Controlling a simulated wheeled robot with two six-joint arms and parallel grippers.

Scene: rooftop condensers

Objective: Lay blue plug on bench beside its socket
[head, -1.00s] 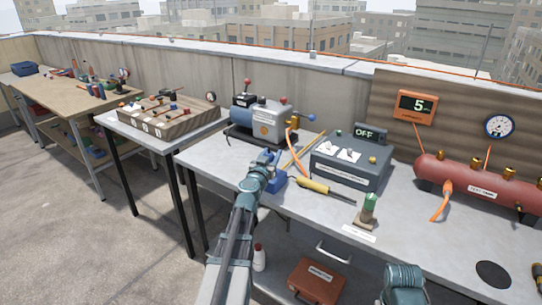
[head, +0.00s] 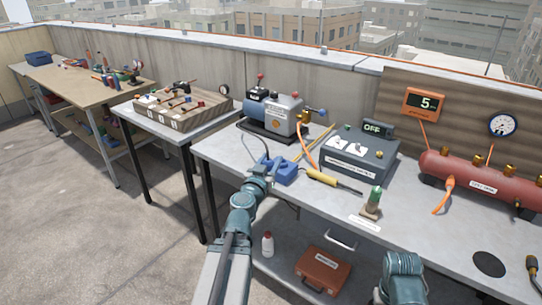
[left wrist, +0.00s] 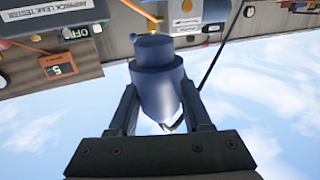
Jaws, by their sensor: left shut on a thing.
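The blue plug (left wrist: 158,80) is between the two fingers of my left gripper (left wrist: 158,112) in the left wrist view, and the gripper is shut on it. The plug is hard to make out there. A dark cable (head: 266,145) runs from the pump side toward the gripper. I cannot tell whether the plug touches the bench.
A red tank (head: 478,181) is at right. Bare bench lies left of the gripper.

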